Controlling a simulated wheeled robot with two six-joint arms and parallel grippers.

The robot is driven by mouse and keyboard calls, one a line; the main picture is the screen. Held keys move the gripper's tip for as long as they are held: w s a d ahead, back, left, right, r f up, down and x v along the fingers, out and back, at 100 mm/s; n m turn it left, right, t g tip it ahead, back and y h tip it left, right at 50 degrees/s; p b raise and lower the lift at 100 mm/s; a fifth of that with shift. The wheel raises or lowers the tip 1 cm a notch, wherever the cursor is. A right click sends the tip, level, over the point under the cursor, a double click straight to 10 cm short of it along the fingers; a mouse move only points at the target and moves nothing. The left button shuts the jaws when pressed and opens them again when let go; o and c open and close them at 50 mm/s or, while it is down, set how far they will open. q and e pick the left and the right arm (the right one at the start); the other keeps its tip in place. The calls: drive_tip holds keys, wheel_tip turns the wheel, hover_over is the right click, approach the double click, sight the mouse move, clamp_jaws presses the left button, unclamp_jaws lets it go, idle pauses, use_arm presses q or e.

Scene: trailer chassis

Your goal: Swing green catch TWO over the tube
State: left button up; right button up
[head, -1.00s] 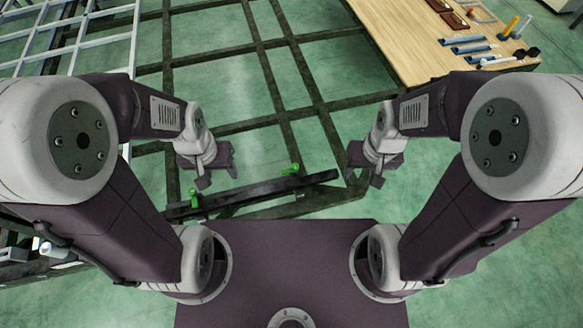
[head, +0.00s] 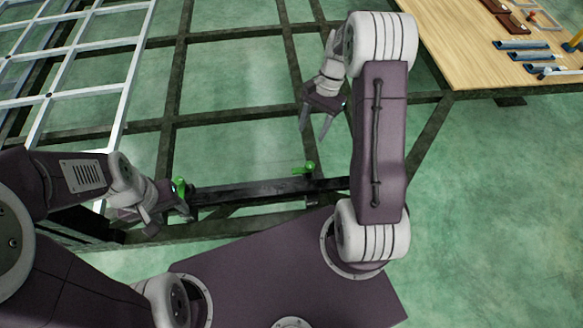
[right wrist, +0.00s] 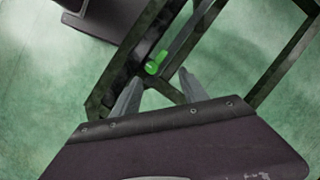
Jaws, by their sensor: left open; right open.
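Two green catches sit along a dark tube (head: 250,191). One green catch (head: 178,187) is at the tube's left end, and the other green catch (head: 304,168) stands toward its right end. No label shows which is catch two. My left gripper (head: 168,219) is open, close beside the left catch, and partly hides it. My right gripper (head: 314,132) is open above and beyond the right catch. In the right wrist view one green catch (right wrist: 156,63) appears just ahead of the open fingers of my right gripper (right wrist: 159,77), apart from them.
Dark chassis beams (head: 230,122) cross the floor ahead. A white lattice frame (head: 130,88) stands at the left. A wooden table (head: 450,50) with tubes and small parts is at the upper right. Green floor (head: 480,200) is free at the right.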

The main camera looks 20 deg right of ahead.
drive_tip(key=b, duration=0.2)
approach(310, 165)
drive_tip(key=shift+m+y, duration=0.3)
drive_tip(key=shift+m, duration=0.1)
drive_tip(key=b+x, duration=0.1)
drive_tip(key=x, duration=0.1)
drive_tip(key=b+x, duration=0.1)
drive_tip(key=x, duration=0.2)
drive_tip(key=b+x, duration=0.1)
drive_tip(key=x, duration=0.2)
drive_tip(key=shift+d+f, duration=0.2)
drive_tip(key=shift+f, duration=0.15)
use_arm(q)
wheel_tip(310, 165, down, 7)
drive_tip(key=shift+s+f, duration=0.15)
